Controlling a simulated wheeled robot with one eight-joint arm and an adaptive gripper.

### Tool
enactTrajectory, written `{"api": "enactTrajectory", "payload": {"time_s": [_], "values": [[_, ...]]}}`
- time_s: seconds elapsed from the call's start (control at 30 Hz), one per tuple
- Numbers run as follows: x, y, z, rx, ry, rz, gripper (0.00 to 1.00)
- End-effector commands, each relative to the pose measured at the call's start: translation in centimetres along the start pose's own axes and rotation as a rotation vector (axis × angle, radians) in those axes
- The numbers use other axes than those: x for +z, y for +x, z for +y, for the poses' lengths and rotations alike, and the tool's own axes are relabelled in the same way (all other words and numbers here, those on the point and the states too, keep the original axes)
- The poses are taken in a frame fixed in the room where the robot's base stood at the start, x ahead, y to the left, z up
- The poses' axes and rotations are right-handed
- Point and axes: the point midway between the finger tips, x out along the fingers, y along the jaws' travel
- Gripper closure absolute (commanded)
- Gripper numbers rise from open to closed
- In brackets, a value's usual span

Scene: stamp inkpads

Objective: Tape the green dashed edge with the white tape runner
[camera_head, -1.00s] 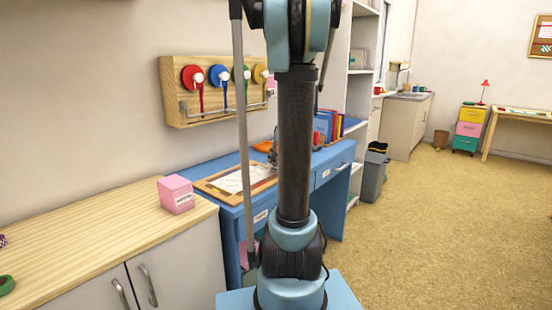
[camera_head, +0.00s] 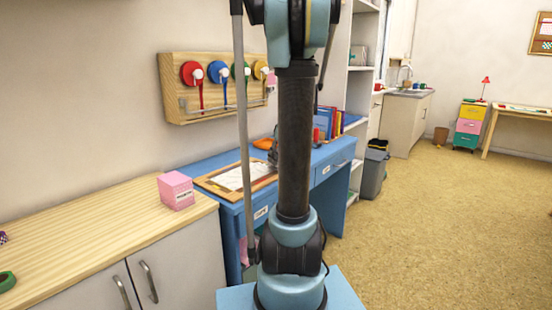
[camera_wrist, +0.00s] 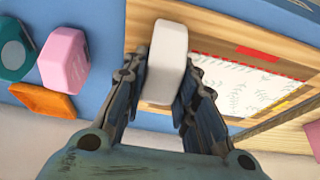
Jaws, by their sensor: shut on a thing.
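The white tape runner (camera_wrist: 168,45) is in the wrist view, gripped between the two dark fingers of my gripper (camera_wrist: 163,78). It overlaps the left wooden border of the framed board (camera_wrist: 215,28); I cannot tell whether it touches. White paper (camera_wrist: 245,88) with faint green line drawings lies in the board. A red dashed line runs along the paper's upper edge, and yellow shows at its lower right. I cannot make out the green dashed edge. In the head view, the board (camera_head: 207,184) lies on the blue desk (camera_head: 333,195), and my arm hides most of the gripper.
In the wrist view, a teal object (camera_wrist: 14,48), a pink object (camera_wrist: 64,60) and an orange block (camera_wrist: 43,101) lie left of the board. A red strip (camera_wrist: 250,50) lies on its top border. A pink box (camera_head: 176,190) stands on the wooden counter (camera_head: 110,225).

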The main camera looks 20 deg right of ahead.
Motion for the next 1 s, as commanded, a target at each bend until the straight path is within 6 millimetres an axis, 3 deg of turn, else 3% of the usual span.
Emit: {"api": "enactTrajectory", "payload": {"time_s": [0.57,1.0], "values": [[0.1,0.5,0.0,0.000,0.000,0.000,0.93],[-1.8,1.2,0.0,-0.001,-0.001,0.000,0.93]]}}
